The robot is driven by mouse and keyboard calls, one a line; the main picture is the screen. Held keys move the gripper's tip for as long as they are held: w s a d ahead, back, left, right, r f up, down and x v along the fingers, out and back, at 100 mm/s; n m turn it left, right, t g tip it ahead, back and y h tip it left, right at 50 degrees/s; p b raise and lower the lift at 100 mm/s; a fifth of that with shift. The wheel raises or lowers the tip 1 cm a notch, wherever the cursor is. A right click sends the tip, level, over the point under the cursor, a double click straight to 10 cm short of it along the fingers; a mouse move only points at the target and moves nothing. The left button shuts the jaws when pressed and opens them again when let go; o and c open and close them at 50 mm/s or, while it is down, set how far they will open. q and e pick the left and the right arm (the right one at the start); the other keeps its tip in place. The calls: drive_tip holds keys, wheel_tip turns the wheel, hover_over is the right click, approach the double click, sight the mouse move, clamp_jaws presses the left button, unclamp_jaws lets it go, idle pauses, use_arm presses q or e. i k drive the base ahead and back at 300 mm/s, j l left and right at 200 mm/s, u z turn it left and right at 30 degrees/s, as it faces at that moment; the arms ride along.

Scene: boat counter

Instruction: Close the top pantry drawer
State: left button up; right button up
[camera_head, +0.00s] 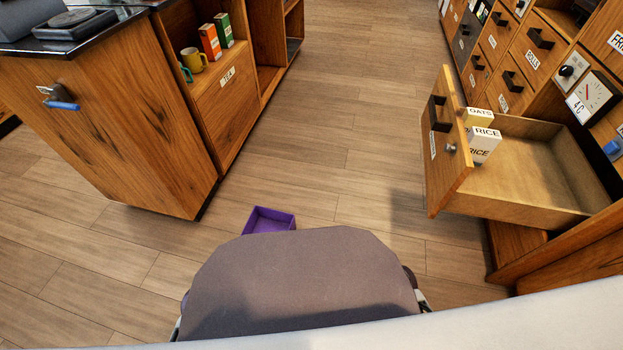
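An open wooden drawer (525,172) sticks out from the cabinet on the right side of the view. Its front panel (447,165) faces left and carries a dark pull handle (438,113), a small round metal knob (450,148) and a white label too slanted to read. Inside, near the front panel, stand a white box marked RICE (484,146) and a yellowish box marked OATS (478,117). The rest of the drawer floor is bare. Neither of my grippers shows in this view.
A purple open box (269,220) lies on the floor just ahead of my base. A wooden counter unit (110,130) with a TEA drawer (228,100), mugs and boxes stands on the left. Several shut labelled drawers fill the upper right. The wood floor (340,110) between is clear.

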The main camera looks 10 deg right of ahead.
sight(539, 177)
drive_tip(key=z, duration=1.25)
